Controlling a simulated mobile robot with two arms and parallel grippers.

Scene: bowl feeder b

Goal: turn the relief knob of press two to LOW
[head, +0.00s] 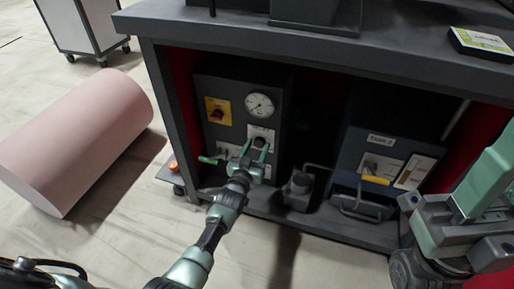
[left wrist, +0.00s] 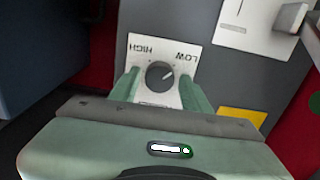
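The relief knob (left wrist: 160,75) is dark and round, on a white plate (left wrist: 144,95) marked HIGH at the left and LOW at the right, lettering inverted. A light mark on the knob seems to point up and right, toward the LOW side. My left gripper (left wrist: 158,92) is open, with a green finger on either side of the knob; contact cannot be made out. In the head view my left gripper (head: 254,151) is at the knob (head: 260,142) on the left panel. Of my right arm, pale green parts show at the right; its finger state cannot be told.
A pressure gauge (head: 260,105) and a red switch on a yellow plate (head: 218,111) are above the knob. A green-handled lever (head: 208,160) is beside the gripper. A second unit with a yellow handle (head: 376,180) stands right. A pink roll (head: 75,140) lies left.

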